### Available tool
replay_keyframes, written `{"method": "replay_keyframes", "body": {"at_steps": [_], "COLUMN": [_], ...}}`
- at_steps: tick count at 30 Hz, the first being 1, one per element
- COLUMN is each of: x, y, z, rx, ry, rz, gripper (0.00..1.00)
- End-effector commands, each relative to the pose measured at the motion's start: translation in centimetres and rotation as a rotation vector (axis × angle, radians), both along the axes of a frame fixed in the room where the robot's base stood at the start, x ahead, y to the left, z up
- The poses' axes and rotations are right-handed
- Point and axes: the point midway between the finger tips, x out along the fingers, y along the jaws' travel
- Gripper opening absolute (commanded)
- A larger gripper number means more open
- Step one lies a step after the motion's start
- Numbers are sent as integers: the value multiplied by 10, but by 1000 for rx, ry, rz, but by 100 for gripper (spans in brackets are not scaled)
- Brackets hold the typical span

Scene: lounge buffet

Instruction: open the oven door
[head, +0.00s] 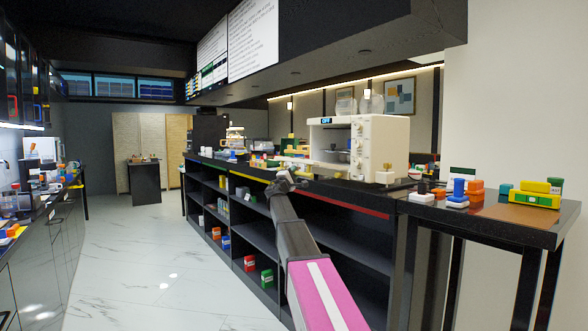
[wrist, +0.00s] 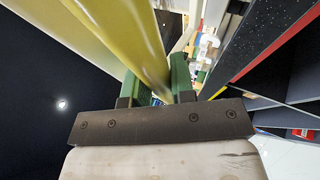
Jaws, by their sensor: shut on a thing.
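The white oven (head: 385,145) stands on the counter at the right of the head view, with knobs and a small blue display on its front. Its dark inside (head: 328,140) shows, so the door looks at least partly open. A pale flat piece (head: 300,161) juts from its lower front, perhaps the door. My gripper (head: 283,184) is at the counter's front edge, left of and below the oven. In the wrist view, its green fingers (wrist: 158,80) are shut around a long glossy yellowish bar (wrist: 125,40), which looks like the door's handle. The actual contact is partly hidden.
The black counter has open shelves (head: 258,236) below. Several coloured blocks and boxes lie on the counter and on the side table (head: 500,222) at the right. The marble floor (head: 170,285) at the left is clear.

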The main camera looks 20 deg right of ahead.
Motion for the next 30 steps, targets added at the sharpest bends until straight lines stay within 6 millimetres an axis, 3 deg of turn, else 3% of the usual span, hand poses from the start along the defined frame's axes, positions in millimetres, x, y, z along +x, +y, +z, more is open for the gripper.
{"method": "replay_keyframes", "body": {"at_steps": [12,30], "x": [1,1], "y": [-2,-4], "z": [-26,-32], "rx": [-22,-21], "ry": [-8,-8], "rz": [1,1], "gripper": [0,0]}}
